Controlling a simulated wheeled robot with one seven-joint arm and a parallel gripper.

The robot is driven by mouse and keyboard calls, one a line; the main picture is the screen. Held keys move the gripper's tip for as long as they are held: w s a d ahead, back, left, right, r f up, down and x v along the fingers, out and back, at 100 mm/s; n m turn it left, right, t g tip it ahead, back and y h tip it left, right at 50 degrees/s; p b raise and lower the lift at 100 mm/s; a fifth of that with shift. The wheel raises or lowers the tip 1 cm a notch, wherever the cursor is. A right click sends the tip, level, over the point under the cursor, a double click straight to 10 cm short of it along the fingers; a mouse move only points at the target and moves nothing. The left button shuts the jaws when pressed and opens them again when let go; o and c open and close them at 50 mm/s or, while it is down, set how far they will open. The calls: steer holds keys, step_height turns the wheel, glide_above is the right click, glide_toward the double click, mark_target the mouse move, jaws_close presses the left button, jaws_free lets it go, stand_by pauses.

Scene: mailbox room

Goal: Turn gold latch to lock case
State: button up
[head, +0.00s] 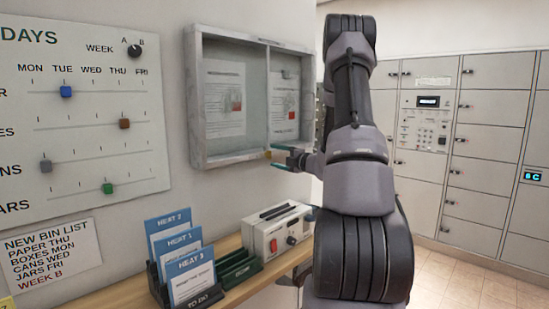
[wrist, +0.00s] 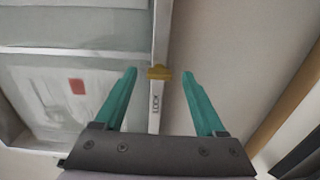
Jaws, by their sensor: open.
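The case (head: 196,100) is a grey-framed, shallow wall case with a clear front and papers inside. Its gold latch (wrist: 159,73) sits on the frame's edge in the wrist view, near a "LOCK" label (wrist: 156,104). In the head view the latch (head: 268,154) is a tiny yellow spot at the lower frame. My gripper (wrist: 160,80) has teal fingers spread wide, one on each side of the latch in the picture. I cannot tell whether a finger touches it. In the head view my gripper (head: 281,157) is at the case's lower edge.
Below the case, a wooden shelf (head: 232,243) holds a rack of blue "HEAT" cards (head: 190,275) and a white box with a red switch (head: 278,235). A slider board (head: 85,110) hangs at the left. Grey lockers (head: 490,150) stand at the right.

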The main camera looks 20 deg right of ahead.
steer(key=v, duration=0.9)
steer(key=shift+s, duration=0.25)
steer(key=s+a+r+n+g+y, duration=0.2)
steer(key=s+a+r+n+g, duration=0.25)
steer(key=a+n, duration=0.65)
steer(key=s+a+r+n+g+y, duration=0.3)
steer(key=s+a+n+g, duration=0.3)
steer(key=a+n, duration=0.5)
steer(key=s+a+n+g+h, duration=0.3)
steer(key=s+a+n+h, duration=0.1)
steer(key=s+n, duration=0.55)
steer(key=s+d+r+n+t+h, duration=0.3)
steer(key=s+r+n+h, duration=0.2)
steer(key=n, duration=0.9)
steer(key=shift+s+r+t, duration=0.2)
steer(key=shift+s+t, duration=0.15)
steer(key=shift+s, duration=0.05)
